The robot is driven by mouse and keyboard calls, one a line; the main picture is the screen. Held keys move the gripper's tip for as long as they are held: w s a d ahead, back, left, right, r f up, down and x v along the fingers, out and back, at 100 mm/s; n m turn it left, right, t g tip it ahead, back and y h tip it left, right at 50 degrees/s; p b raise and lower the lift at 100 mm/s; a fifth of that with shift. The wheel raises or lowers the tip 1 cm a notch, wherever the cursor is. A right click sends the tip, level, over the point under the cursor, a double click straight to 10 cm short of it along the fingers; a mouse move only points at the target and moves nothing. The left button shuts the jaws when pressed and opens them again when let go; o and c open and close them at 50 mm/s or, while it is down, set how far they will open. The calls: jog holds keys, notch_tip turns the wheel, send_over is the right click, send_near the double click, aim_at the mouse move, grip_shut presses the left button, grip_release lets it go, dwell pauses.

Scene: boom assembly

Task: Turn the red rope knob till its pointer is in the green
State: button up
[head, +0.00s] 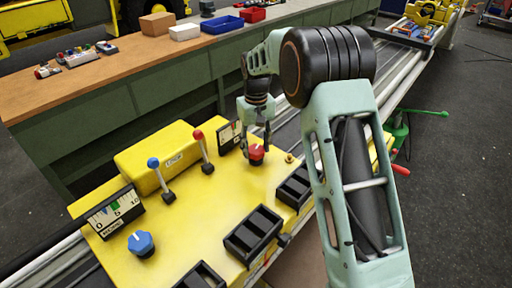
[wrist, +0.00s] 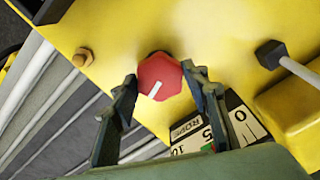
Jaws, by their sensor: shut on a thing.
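The red rope knob (head: 256,153) stands on the yellow console at the far end, near the rope scale. In the wrist view the red knob (wrist: 160,77) has a white pointer line on its top, slanting toward the lower left. My gripper (head: 257,143) comes down over the knob. In the wrist view my gripper (wrist: 165,88) has one finger on each side of the knob and is shut on it. The rope scale (wrist: 212,128) shows the numbers 0, 5 and 10. Its needle and green zone are largely hidden behind a finger.
A blue knob (head: 141,243) and another scale (head: 115,212) sit at the console's near left. A blue-topped lever (head: 158,172) and a red-topped lever (head: 202,148) stand between them and the rope knob. Black slotted blocks (head: 253,234) line the front edge.

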aim_at(256, 149)
jog(key=shift+m, duration=0.8)
jog(key=o, duration=1.2)
jog(key=shift+c, duration=0.2)
notch_tip(256, 149, up, 12)
